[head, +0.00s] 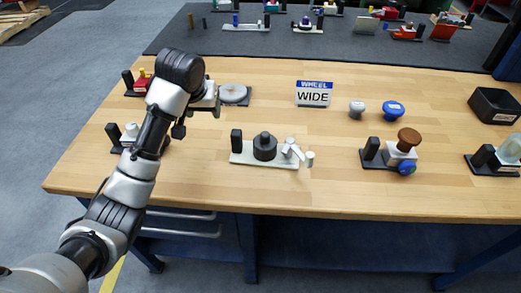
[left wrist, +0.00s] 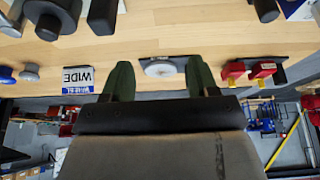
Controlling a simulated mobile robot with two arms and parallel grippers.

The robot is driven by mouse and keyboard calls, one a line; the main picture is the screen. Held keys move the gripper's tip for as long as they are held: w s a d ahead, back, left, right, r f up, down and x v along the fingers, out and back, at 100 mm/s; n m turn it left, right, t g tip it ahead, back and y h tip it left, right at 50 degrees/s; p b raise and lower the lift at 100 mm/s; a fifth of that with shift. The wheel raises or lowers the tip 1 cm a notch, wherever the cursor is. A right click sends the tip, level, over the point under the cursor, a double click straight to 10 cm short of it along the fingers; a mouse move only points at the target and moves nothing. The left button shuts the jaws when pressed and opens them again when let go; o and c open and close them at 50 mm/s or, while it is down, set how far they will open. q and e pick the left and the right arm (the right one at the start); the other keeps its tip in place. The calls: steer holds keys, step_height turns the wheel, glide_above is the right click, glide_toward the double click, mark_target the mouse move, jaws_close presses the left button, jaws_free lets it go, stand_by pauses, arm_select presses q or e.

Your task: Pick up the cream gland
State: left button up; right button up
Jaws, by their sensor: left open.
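My left gripper (head: 216,106) is at the back left of the wooden table. In the left wrist view its two dark fingers stand apart, with nothing held between them. A pale round disc (head: 234,94) on a dark plate lies just right of the gripper in the head view. It shows between and beyond the fingertips in the left wrist view (left wrist: 160,69). I cannot tell whether this disc is the cream gland. A small pale cylinder (head: 310,159) stands beside a cream-based fixture (head: 247,157) with a black round part. My right gripper is not in view.
A WHEEL WIDE sign (head: 312,96), a grey knob (head: 357,108) and a blue knob (head: 393,109) stand at the back. A brown-topped valve (head: 405,145) and a black bin (head: 494,105) are to the right. A red fixture (head: 142,84) is left of my arm.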

arm_select(q)
glide_toward(236, 132)
steer(key=shift+m, duration=0.3)
steer(key=x, duration=0.6)
steer(key=shift+w+a+f, duration=0.1)
steer(key=shift+a+f, duration=0.1)
steer(key=shift+f, duration=0.15)
steer(key=x, duration=0.5)
steer(key=shift+w+d+f, duration=0.1)
steer(key=shift+d+f, duration=0.1)
steer(key=shift+f, duration=0.2)
steer(key=shift+r, duration=0.1)
jaws_close()
